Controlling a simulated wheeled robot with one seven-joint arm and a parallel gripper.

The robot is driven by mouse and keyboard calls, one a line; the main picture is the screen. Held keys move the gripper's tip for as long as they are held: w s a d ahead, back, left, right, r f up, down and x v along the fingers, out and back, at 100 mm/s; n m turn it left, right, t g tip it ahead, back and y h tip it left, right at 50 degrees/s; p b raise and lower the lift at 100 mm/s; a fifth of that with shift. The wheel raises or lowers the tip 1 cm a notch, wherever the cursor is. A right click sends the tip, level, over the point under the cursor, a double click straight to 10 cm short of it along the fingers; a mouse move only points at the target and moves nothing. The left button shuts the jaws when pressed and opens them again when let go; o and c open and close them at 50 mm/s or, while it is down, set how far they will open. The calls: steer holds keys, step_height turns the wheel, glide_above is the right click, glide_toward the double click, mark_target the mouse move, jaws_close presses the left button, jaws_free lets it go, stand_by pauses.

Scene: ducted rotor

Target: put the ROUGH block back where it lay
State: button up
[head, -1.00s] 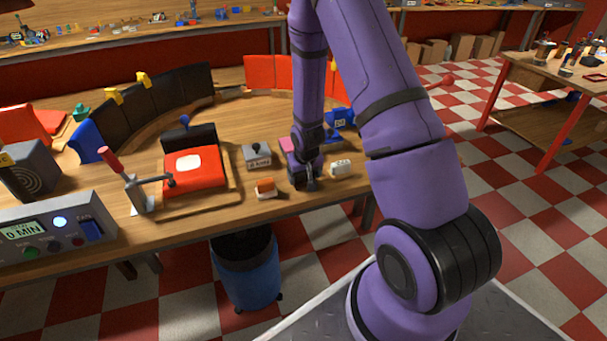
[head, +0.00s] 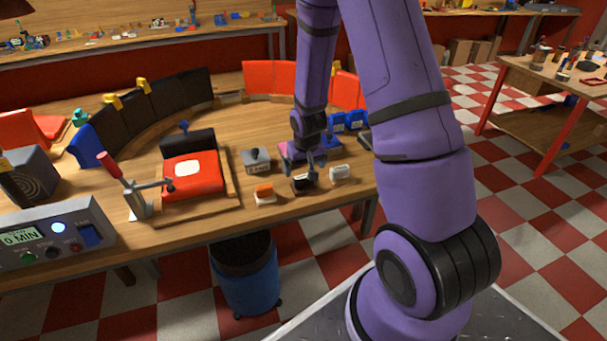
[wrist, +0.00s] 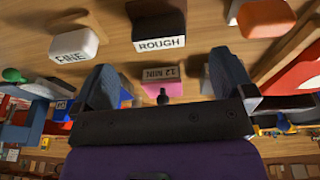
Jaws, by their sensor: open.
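The ROUGH block (wrist: 159,25), black on top with a white labelled side, lies on the wooden table. In the head view the ROUGH block (head: 302,184) sits between the white FINE block (head: 341,174) and the orange-topped block (head: 265,193). My gripper (head: 303,163) is just above and behind it.
A pink block marked 12 MIN (wrist: 163,74) lies beyond the row. A grey block with a dark knob (head: 257,160) and a red pad in a wooden frame (head: 193,174) stand to the left. Blue blocks (head: 346,122) are behind. A blue bin (head: 246,278) stands below the table's front edge.

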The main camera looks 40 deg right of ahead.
steer(key=s+a+r, duration=0.2)
steer(key=s+r, duration=0.1)
steer(key=r, duration=0.5)
steer(key=s+a+r+n+t, duration=0.1)
steer(key=s+a+r, duration=0.1)
steer(key=r, duration=0.6)
steer(key=s+a+r, duration=0.3)
steer(key=r, duration=0.5)
steer(key=s+a+r+n, duration=0.1)
steer(key=s+a+r, duration=0.1)
steer(key=s+r, duration=0.4)
steer(key=s+a+r+n+t+y, duration=0.1)
steer(key=s+a+r, duration=0.2)
steer(key=s, duration=0.8)
step_height(320, 180, up, 3)
steer(key=shift+a+f+t, duration=0.15)
steer(key=shift+a+t, duration=0.05)
steer(key=shift+t, duration=0.1)
